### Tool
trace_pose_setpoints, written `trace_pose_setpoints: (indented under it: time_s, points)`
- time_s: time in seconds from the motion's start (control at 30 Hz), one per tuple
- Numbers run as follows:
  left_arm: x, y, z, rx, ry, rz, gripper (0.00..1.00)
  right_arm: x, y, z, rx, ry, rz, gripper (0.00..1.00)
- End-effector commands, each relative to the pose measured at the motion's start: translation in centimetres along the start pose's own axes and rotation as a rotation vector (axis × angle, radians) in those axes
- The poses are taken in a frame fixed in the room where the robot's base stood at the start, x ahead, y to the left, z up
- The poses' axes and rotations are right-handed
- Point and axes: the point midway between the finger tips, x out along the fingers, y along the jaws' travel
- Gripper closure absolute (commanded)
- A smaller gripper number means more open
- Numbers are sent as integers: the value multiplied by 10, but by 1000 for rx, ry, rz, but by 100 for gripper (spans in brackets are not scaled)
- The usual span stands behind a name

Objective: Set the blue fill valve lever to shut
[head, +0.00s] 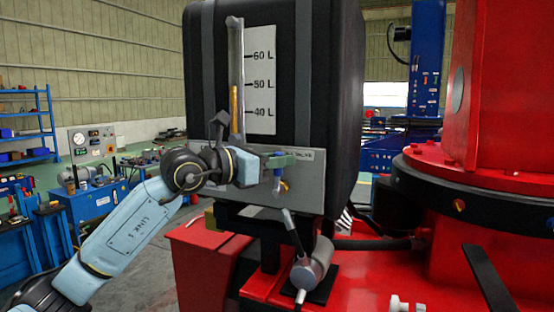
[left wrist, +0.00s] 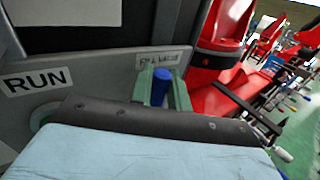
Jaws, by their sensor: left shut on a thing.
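The blue fill valve lever (left wrist: 161,87) shows in the left wrist view between the two green fingers of my left gripper (left wrist: 162,92). In the head view, my left gripper (head: 279,162) is at the grey panel below the black tank, shut on the lever. Only a small blue part of the lever shows there, and the fingers hide the rest, so I cannot tell its exact angle. A brass valve part (head: 284,186) hangs just below the fingers. The fill valve label (left wrist: 160,58) is behind the gripper and partly covered. My right gripper is not in view.
The black tank (head: 330,90) has a sight tube (head: 236,60) with a yellow column near the 50 L mark. A RUN label (left wrist: 35,80) is on the panel. A grey handle (head: 293,232) stands below. A red crane column (head: 495,90) is at the right.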

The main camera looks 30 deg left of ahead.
Motion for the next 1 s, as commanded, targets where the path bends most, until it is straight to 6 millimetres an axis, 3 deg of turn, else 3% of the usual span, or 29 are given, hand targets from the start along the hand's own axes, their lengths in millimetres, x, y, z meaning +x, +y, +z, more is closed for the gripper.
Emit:
trace_pose_setpoints:
  time_s: [0.53, 1.0]
  points:
    - [16, -25, -4, 364, 241, 0, 100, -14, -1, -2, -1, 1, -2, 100]
    - [30, -45, -24, 737, 489, 2, 100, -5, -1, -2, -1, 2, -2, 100]
